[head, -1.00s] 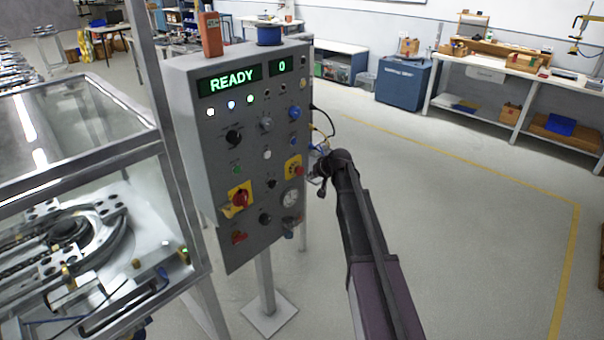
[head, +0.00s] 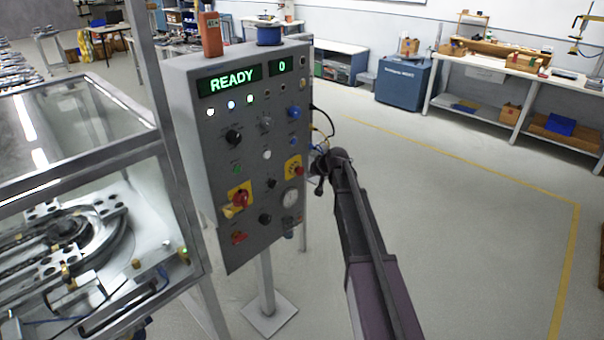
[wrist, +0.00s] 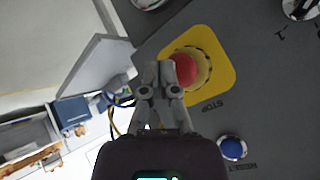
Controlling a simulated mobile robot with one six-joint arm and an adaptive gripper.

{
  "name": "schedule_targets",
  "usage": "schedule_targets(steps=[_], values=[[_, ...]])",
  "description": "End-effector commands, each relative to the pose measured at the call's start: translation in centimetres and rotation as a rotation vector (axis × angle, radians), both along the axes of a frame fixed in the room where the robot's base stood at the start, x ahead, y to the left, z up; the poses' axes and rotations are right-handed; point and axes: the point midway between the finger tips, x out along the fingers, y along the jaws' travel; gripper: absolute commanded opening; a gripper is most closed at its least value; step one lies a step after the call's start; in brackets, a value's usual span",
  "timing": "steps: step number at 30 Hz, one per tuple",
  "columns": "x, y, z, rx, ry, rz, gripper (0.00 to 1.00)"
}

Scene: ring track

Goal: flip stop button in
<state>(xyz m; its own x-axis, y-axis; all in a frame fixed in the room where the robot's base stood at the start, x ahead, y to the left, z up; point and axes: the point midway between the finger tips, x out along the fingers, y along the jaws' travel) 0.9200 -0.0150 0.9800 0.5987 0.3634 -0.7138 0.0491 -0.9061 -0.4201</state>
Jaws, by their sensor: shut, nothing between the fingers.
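The stop button is a red mushroom knob (wrist: 184,69) on a yellow square plate (wrist: 222,58) marked STOP in the wrist view. In the head view the red button on its yellow plate (head: 293,166) is on the right side of the grey control panel (head: 220,150). My gripper (wrist: 160,66) is shut and empty. Its fingertips overlap the left edge of the red knob in the wrist view; I cannot tell whether they touch it. In the head view my gripper is at the panel's right edge, mostly hidden by the wrist.
A blue button (wrist: 232,148) sits near the stop plate. A red rotary switch (head: 240,198) on another yellow plate is lower left on the panel. Cables (head: 322,115) loop from the panel's right side. The floor to the right is clear.

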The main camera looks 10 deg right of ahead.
Motion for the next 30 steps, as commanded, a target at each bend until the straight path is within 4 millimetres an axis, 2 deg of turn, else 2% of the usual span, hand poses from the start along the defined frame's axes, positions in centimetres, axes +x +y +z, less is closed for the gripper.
schedule_targets(steps=[30], values=[[0.64,0.41,0.02,0.0,0.0,0.0,0.0]])
